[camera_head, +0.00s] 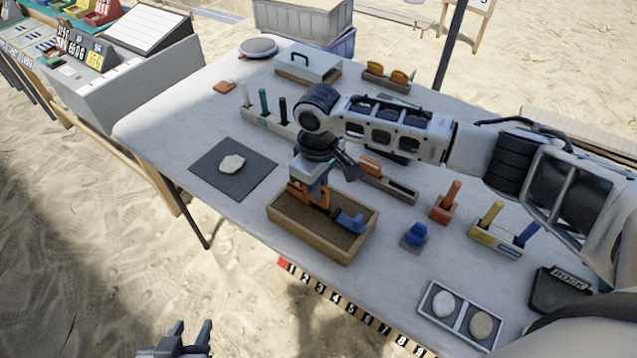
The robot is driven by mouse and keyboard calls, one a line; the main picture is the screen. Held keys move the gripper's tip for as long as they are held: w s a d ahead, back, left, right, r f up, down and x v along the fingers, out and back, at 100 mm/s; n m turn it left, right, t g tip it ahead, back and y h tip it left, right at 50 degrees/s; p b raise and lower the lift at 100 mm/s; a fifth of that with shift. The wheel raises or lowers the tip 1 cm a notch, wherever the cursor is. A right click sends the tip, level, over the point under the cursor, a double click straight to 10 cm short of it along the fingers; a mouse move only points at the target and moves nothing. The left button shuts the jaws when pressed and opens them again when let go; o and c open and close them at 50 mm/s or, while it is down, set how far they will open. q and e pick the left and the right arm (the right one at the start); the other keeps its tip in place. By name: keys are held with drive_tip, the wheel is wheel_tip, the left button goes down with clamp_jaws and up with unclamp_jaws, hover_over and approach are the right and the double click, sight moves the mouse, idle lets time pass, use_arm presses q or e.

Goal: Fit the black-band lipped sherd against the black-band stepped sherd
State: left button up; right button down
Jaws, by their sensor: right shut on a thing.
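Orange-brown sherd material with dark marking (294,191) shows at my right gripper (310,192), over the wooden sand tray (288,232). My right gripper points down there and is shut on an orange sherd. Its fingers and wrist hide much of it, so I cannot tell lipped from stepped, or whether two pieces touch. A blue piece (351,222) stands in the tray's right part. My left gripper (190,336) is low in the picture, off the table's front edge, with its fingers apart and empty.
A dark mat with a pale stone (232,163) lies left of the tray. A blue block (414,236), an orange holder (446,205) and a two-cell tray (427,298) stand right. A grey rack (398,190) stands behind. My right arm crosses the table's back right.

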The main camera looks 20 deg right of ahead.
sight(318, 204)
drive_tip(key=shift+f+b, duration=0.65)
drive_tip(key=shift+f, duration=1.15)
drive_tip(key=c, duration=1.5)
unclamp_jaws()
drive_tip(key=shift+o, duration=0.2)
wheel_tip(318, 204, up, 16)
drive_tip(key=shift+s+f, duration=0.1)
